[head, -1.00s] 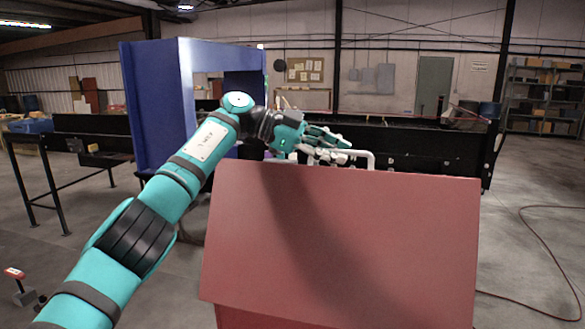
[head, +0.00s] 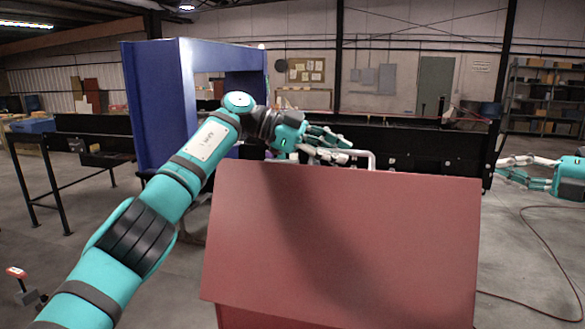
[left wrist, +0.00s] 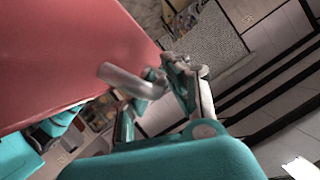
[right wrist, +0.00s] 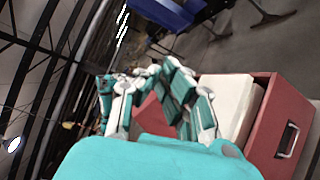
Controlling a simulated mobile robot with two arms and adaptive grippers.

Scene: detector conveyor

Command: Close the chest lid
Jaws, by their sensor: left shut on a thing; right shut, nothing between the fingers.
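The red chest lid (head: 345,240) is raised and tilted, its broad outer face filling the lower middle of the head view. A light grey bar handle (head: 368,157) stands at its far top edge; it also shows in the left wrist view (left wrist: 127,80). My left gripper (head: 335,148) is shut on this handle. The red chest body (head: 260,318) shows only as a strip under the lid. In the right wrist view the chest body (right wrist: 268,138) shows with a side handle and a pale inside. My right gripper (head: 503,170) is shut and empty, right of the lid and apart from it.
A blue frame (head: 155,105) stands behind my left arm, over a long black conveyor (head: 420,145) beyond the chest. A red hose (head: 540,240) lies on the floor at right. The floor on the right is otherwise mostly clear.

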